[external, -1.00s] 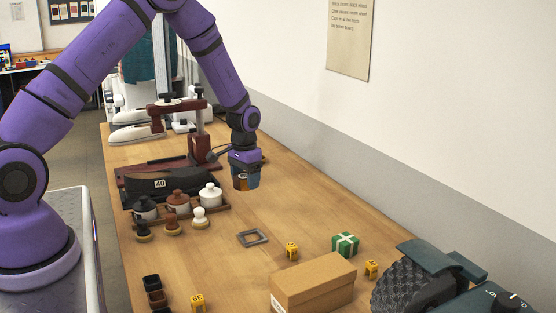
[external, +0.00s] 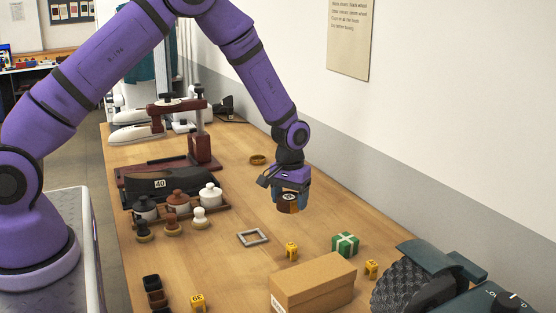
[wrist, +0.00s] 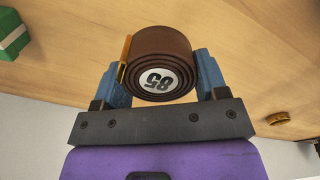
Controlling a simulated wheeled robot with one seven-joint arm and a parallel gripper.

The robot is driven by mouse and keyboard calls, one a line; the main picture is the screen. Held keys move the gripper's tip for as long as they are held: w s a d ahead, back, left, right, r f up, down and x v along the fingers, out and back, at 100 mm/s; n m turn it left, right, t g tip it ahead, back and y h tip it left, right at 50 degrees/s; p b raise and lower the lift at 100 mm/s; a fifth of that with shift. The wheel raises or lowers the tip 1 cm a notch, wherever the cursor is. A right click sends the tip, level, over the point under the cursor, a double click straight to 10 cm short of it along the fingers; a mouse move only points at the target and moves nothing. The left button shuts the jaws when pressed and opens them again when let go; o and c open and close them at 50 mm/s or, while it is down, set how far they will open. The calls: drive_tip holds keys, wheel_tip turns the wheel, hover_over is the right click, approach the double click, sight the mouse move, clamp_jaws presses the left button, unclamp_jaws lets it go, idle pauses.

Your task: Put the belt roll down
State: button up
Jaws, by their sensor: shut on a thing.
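The belt roll (wrist: 176,45) is a brown coiled strap with a white round label reading 85, seen large in the wrist view. My gripper (wrist: 160,78) is shut on it, with a blue finger on each side. In the external view my gripper (external: 290,200) holds the belt roll (external: 288,207) above the table, beyond the cardboard box and near the wall side. An orange-yellow piece, perhaps the buckle, shows at the roll's left edge in the wrist view.
On the wooden table (external: 215,275) are a grey square frame (external: 253,238), a cardboard box (external: 313,284), a green gift box (external: 345,244) and yellow number markers (external: 291,251). A brass ring-like item (external: 258,160) lies farther back. A dark wheel machine (external: 415,285) stands front right.

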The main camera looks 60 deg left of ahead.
hover_over(320, 214)
drive_tip(key=shift+f, duration=2.15)
drive_tip(key=shift+f, duration=0.15)
drive_tip(key=o, duration=1)
drive_tip(key=shift+c, duration=0.2)
wheel_tip(320, 214, up, 12)
drive_tip(key=shift+r, duration=0.2)
